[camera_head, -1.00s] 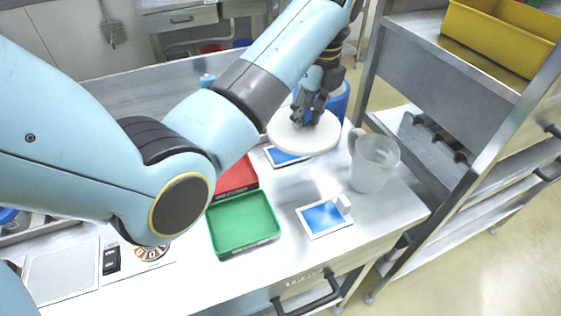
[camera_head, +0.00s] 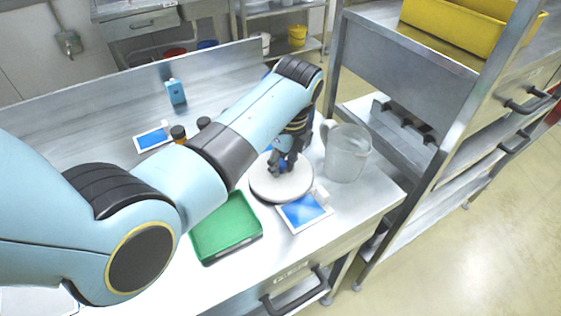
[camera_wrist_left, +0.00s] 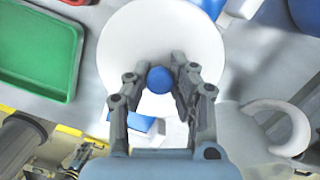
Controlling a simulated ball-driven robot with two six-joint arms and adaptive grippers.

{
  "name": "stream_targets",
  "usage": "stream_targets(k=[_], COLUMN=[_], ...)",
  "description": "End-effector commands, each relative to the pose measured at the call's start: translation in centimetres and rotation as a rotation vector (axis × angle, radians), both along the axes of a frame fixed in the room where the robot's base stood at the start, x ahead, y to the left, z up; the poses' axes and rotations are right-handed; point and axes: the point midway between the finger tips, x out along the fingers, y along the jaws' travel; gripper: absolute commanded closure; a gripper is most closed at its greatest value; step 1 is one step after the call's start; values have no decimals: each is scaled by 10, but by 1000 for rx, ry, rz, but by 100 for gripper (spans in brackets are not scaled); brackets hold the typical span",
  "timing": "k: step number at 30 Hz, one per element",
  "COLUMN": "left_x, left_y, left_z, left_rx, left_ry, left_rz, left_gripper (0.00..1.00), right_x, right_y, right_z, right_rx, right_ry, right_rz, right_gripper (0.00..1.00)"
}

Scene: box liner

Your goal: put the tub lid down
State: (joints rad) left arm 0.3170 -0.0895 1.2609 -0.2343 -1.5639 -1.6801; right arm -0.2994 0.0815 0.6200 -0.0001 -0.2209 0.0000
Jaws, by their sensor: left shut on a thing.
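The tub lid (camera_head: 270,188) is a round white disc with a blue knob (camera_wrist_left: 159,80). My left gripper (camera_head: 287,168) is shut on the knob from above, and its fingers stand on both sides of it in the left wrist view (camera_wrist_left: 157,76). The lid is level, between the green tray and the jug, and overlaps the edge of a blue-and-white card (camera_head: 308,213) in the picture. I cannot tell whether its underside touches the worktop. The blue tub is mostly hidden behind my left arm.
A clear jug (camera_head: 346,155) stands close to the right of the lid. A green tray (camera_head: 226,228) lies to its left. A blue carton (camera_head: 176,92) and another card (camera_head: 153,139) are farther back. A metal shelf with yellow bins (camera_head: 465,30) stands at the right.

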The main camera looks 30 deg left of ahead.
Motion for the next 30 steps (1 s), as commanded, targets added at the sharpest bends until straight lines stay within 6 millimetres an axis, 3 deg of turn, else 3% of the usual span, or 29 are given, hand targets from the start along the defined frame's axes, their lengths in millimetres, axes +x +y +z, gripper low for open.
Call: stream_targets(k=[10,11,16,25,30], left_x=[1,1,1,1,1], left_y=[0,0,0,0,-4], left_z=[-3,-3,-3,0,23], left_rx=[0,0,0,0,-1], left_ry=[-2,-2,-2,-2,-5], left_rz=[0,0,0,1,0], left_gripper=[100,76,55,55,55], right_x=[-1,-1,-1,-1,-1], right_y=[8,7,4,0,-1], right_z=[-1,-1,0,0,2], right_rx=[9,8,4,0,-1], right_ry=[0,0,0,0,0], right_rz=[-3,-2,-2,0,0], right_gripper=[60,60,60,60,60])
